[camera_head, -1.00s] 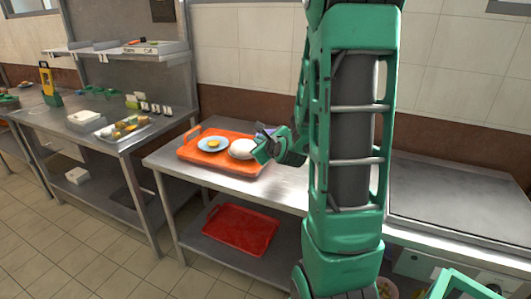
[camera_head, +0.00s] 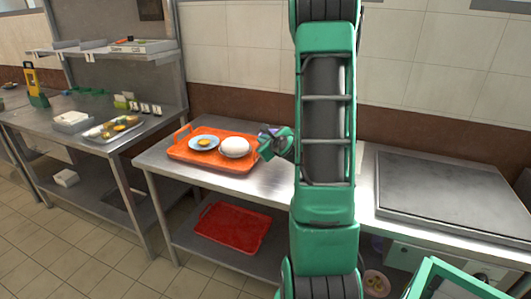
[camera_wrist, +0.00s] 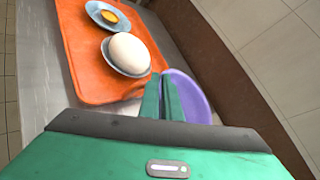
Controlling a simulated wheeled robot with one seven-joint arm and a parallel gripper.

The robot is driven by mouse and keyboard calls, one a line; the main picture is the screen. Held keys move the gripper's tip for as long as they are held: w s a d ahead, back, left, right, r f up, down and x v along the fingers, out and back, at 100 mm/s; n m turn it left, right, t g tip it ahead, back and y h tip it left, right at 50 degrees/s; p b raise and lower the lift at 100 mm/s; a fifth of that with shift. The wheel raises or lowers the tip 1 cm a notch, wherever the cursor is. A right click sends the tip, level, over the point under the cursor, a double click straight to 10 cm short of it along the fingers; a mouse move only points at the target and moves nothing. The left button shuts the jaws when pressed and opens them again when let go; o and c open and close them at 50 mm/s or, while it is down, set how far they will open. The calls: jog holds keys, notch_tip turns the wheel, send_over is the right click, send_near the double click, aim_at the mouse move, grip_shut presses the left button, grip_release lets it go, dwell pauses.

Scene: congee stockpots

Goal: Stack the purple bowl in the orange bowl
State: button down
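The purple bowl (camera_wrist: 190,92) is at my gripper's fingertips in the wrist view, just off the tray's right edge. My gripper (camera_wrist: 163,98) has its fingers close together at the bowl's near rim, and they look shut on it. In the head view my gripper (camera_head: 268,144) is beside the tray's right end, and only a small purple part of the bowl (camera_head: 266,130) shows behind it. I make out no orange bowl in either view; my arm hides part of the counter.
An orange tray (camera_head: 180,155) on the steel counter holds a blue plate (camera_head: 193,144) with yellow food and a bowl with a white dome (camera_head: 234,146). A red tray (camera_head: 232,226) lies on the shelf below. A flat grey surface (camera_head: 450,190) is at right.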

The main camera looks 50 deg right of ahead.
jog(key=d+f, duration=0.2)
jog(key=d, duration=0.1)
jog(key=w+d+f, duration=0.1)
jog(key=shift+d, duration=0.25)
jog(key=shift+f, duration=1.9)
jog(key=c, duration=2)
grip_release()
jog(key=shift+s+r, duration=0.1)
jog(key=shift+s, duration=0.05)
